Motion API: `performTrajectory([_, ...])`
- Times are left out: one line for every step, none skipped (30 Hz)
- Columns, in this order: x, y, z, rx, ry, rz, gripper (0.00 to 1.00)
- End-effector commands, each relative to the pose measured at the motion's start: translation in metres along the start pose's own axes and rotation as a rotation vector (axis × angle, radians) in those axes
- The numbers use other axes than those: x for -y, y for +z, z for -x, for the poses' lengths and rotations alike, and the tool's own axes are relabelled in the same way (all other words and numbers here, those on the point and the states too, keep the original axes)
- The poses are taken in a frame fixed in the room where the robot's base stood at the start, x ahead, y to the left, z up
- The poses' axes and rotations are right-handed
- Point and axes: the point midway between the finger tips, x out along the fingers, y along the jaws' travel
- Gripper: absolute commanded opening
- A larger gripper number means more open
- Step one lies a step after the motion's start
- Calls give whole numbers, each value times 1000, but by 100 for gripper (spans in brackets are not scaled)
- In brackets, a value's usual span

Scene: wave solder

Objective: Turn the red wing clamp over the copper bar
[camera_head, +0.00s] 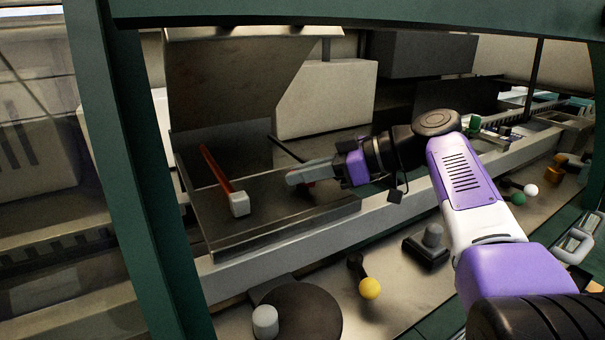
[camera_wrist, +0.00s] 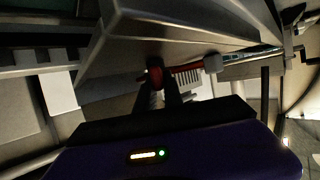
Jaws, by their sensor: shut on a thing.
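My gripper (camera_head: 293,178) reaches in from the right over a metal tray. Its fingers are shut on a small red piece, which I take to be the red wing clamp (camera_head: 309,184), mostly hidden by the fingers. In the wrist view the red piece (camera_wrist: 155,76) shows between the dark fingertips (camera_wrist: 160,88). A separate red lever (camera_head: 217,168) with a white block end lies to the left of the gripper, apart from it. It also shows behind the fingers in the wrist view (camera_wrist: 188,71). I cannot make out the copper bar with certainty.
The metal tray (camera_head: 240,238) has a raised front edge below the gripper. A dark tilted panel (camera_head: 235,80) and a pale box (camera_head: 325,98) stand behind. A green post (camera_head: 135,170) is at left. A yellow knob (camera_head: 370,288) and grey button box (camera_head: 428,250) sit in front.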

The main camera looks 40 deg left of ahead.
Motion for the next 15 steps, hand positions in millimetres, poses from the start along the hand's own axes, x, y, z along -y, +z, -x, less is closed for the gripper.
performTrajectory([0, 0, -1, 2, -2, 0, 0])
performTrajectory([0, 0, -1, 2, -2, 0, 0])
performTrajectory([0, 1, -1, 2, -2, 0, 18])
performTrajectory([0, 1, -1, 2, -2, 0, 24])
performTrajectory([0, 0, -1, 2, -2, 0, 29])
performTrajectory([0, 0, -1, 2, -1, 0, 34])
performTrajectory([0, 0, 0, 1, -1, 0, 34])
performTrajectory([0, 0, 0, 1, -1, 0, 34])
performTrajectory([0, 0, 0, 1, -1, 0, 34])
performTrajectory([0, 0, 0, 1, -1, 0, 34])
performTrajectory([0, 0, 0, 1, -1, 0, 34])
performTrajectory([0, 0, 0, 1, 0, 0, 34])
performTrajectory([0, 0, 0, 1, 0, 0, 34])
performTrajectory([0, 0, 0, 1, 0, 0, 34])
performTrajectory([0, 0, 1, 1, 0, 0, 34])
